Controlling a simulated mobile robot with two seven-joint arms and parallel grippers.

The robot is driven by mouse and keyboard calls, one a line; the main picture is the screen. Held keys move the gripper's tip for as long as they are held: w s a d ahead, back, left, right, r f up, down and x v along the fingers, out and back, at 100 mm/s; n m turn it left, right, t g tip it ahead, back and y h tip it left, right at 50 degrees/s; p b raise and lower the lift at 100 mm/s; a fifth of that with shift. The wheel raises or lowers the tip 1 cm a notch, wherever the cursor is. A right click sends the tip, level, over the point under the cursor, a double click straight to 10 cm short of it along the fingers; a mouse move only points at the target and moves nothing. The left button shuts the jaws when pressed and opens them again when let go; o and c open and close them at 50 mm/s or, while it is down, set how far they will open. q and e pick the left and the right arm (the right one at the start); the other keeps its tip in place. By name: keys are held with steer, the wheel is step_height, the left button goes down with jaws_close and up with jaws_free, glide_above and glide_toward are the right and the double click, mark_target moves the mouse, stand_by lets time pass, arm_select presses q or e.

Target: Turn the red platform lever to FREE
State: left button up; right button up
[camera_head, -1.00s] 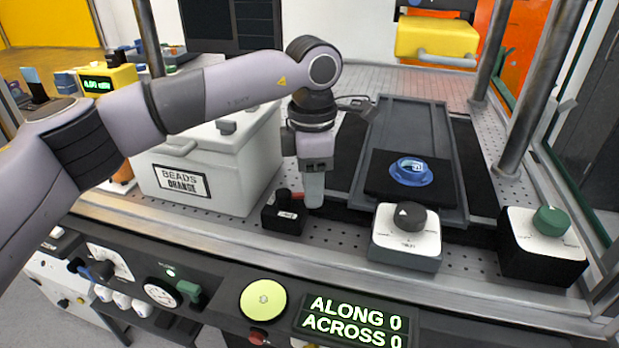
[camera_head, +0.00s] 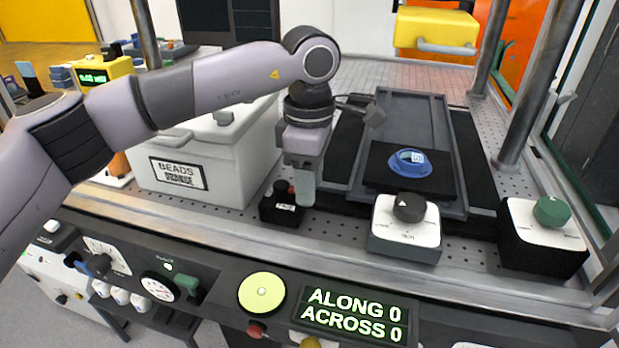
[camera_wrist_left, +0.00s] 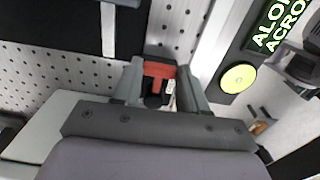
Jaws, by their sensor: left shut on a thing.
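The red platform lever (camera_wrist_left: 161,69) sits on a small black block (camera_head: 283,209) on the perforated bench, in front of the white bead box. In the head view the lever is mostly hidden behind my gripper. My left gripper (camera_head: 304,199) points down at the block. In the left wrist view, my left gripper (camera_wrist_left: 162,88) has a finger on each side of the red lever and is shut on it. A small white label shows beside the lever; I cannot read it.
The white bead box (camera_head: 215,150) stands close on the left. Two white-topped knob boxes (camera_head: 406,228) (camera_head: 543,236) stand at the front right. The display (camera_head: 352,316) reads ALONG 0, ACROSS 0.

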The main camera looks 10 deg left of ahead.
arm_select(q)
steer(key=o, duration=1.1)
steer(key=shift+c, duration=0.2)
steer(key=shift+r, duration=3.65)
